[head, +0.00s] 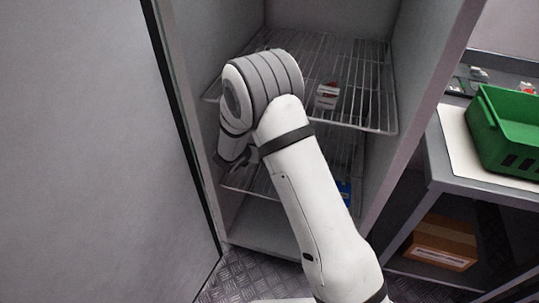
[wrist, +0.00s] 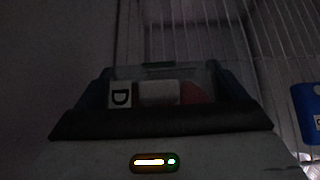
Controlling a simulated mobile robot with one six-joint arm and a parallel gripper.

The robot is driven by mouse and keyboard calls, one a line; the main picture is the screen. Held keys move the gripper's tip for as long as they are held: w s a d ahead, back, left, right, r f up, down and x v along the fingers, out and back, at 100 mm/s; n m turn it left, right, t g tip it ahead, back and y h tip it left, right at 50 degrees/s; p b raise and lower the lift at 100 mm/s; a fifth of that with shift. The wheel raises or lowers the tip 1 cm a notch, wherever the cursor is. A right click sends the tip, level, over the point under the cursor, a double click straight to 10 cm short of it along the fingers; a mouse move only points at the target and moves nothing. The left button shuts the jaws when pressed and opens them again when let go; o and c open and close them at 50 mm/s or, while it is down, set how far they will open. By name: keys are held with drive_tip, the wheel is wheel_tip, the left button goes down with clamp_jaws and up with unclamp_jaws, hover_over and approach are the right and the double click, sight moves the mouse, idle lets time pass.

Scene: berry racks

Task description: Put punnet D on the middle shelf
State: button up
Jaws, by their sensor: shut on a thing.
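Punnet D (wrist: 172,92) shows in the wrist view with a white label marked D on its left and something red on its right. My gripper (wrist: 158,72) is shut on it, with a dark finger on either side. In the head view my gripper (head: 238,160) is mostly hidden behind my arm, at the cabinet's left side, and I cannot make out the punnet there. The middle shelf (head: 238,183) is a wire rack below the upper one, largely covered by my arm. I cannot tell whether the punnet touches the rack.
An upper wire shelf (head: 365,85) holds a small red-and-white item (head: 327,96). A blue item (head: 344,191) is at the right of the lower rack; a blue item (wrist: 307,112) shows in the wrist view. Cabinet walls are close on both sides. A green crate (head: 510,135) stands on the right table.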

sight(254, 167)
drive_tip(key=shift+w+d+f+b, duration=0.1)
drive_tip(key=shift+f+b, duration=0.1)
drive_tip(key=shift+f, duration=0.8)
drive_tip(key=shift+s+d+f+b, duration=0.15)
drive_tip(key=shift+f+b, duration=0.1)
drive_tip(key=shift+f, duration=0.8)
drive_tip(key=shift+w+d+f+b, duration=0.1)
drive_tip(key=shift+w+f+b, duration=0.1)
drive_tip(key=shift+f, duration=0.8)
drive_tip(key=shift+f, duration=0.15)
drive_tip(key=o, duration=0.8)
